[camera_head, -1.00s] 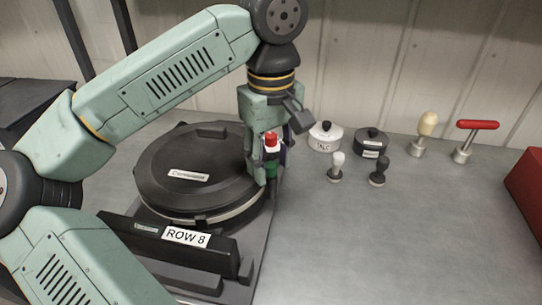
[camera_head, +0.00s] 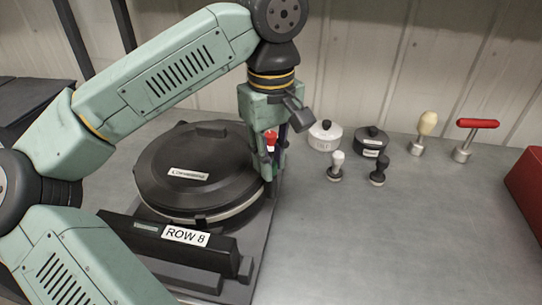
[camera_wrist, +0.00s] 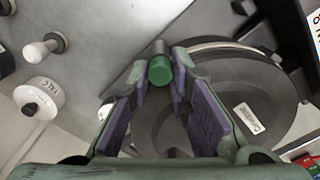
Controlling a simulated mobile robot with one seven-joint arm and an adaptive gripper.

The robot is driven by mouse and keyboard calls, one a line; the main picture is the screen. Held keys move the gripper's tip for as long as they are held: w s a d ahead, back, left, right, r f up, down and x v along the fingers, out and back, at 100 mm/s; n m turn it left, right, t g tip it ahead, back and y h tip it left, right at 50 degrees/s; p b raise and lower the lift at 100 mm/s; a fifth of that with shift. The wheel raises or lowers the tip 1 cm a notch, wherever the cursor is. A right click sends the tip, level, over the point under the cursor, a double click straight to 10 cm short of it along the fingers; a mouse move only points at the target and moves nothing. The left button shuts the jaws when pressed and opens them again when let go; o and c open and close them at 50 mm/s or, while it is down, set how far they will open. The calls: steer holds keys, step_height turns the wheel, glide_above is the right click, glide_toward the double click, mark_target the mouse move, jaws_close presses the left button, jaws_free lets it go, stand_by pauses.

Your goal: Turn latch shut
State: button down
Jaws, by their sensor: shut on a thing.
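A round black seed meter (camera_head: 188,165) with a domed lid sits at left centre in the head view. Its lid (camera_wrist: 230,105) is also behind my fingers in the wrist view. The latch shows there as a green-ended knob (camera_wrist: 160,70) on a grey stem at the lid's edge. My gripper (camera_wrist: 161,72) is shut on this latch knob, one purple-padded finger on each side. In the head view my gripper (camera_head: 270,176) points down at the meter's right edge. There the knob is hidden by my fingers, and I cannot tell the latch's angle.
A white lidded pot (camera_head: 325,140), a black lidded pot (camera_head: 372,145), several knobbed tools and a red T-handle (camera_head: 477,124) stand to the right. A ROW 8 plate (camera_head: 187,237) fronts the meter. The front right bench (camera_head: 400,240) is clear.

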steer(key=n+b, duration=0.2)
steer(key=n, duration=0.1)
steer(key=shift+f, duration=0.15)
steer(key=n+b, duration=0.2)
steer(key=n, duration=0.3)
steer(key=shift+n, duration=0.3)
steer(key=n+b, duration=0.1)
steer(key=n, duration=0.8)
steer(key=shift+b, duration=0.4)
steer(key=shift+n, duration=0.3)
steer(key=c, duration=1.5)
jaws_free()
steer(key=shift+o, duration=0.2)
